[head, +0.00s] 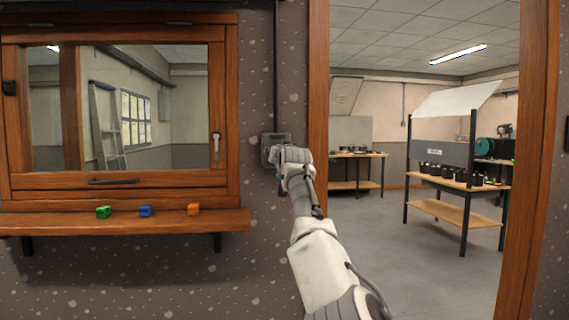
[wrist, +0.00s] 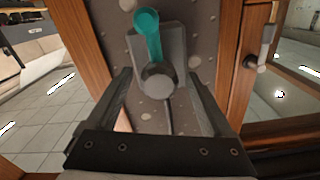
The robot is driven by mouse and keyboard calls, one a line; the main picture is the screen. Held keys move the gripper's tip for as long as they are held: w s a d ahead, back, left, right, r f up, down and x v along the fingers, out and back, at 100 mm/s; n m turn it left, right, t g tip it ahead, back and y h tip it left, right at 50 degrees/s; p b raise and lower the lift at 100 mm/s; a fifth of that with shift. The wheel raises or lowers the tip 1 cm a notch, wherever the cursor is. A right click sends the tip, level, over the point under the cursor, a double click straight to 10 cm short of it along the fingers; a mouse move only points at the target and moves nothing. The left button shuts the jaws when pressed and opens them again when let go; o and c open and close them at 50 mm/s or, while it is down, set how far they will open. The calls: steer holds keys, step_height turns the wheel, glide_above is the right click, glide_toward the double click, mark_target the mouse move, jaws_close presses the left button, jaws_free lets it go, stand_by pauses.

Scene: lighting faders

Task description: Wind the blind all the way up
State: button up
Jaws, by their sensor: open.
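A grey crank box (head: 268,142) is fixed to the dark speckled wall between the window and the doorway. In the wrist view the box (wrist: 177,45) carries a teal crank arm and handle (wrist: 149,30) and a round grey hub (wrist: 158,83). My gripper (wrist: 160,76) is open, its two fingers spread on either side of the box, with nothing held. In the head view my gripper (head: 290,158) is in front of the box and hides much of it, including most of the crank. I cannot make out a lowered blind across the window glass (head: 150,120).
The wooden window frame (head: 226,110) has a sill (head: 120,222) with green (head: 103,212), blue (head: 145,211) and orange (head: 193,209) small objects. A wooden door post (head: 318,100) stands close right of the box. A dark conduit (head: 276,70) runs up the wall.

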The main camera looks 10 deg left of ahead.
steer(key=b+v, duration=0.6)
steer(key=v, duration=0.5)
stand_by(0.8)
steer(key=shift+r, duration=0.1)
stand_by(0.3)
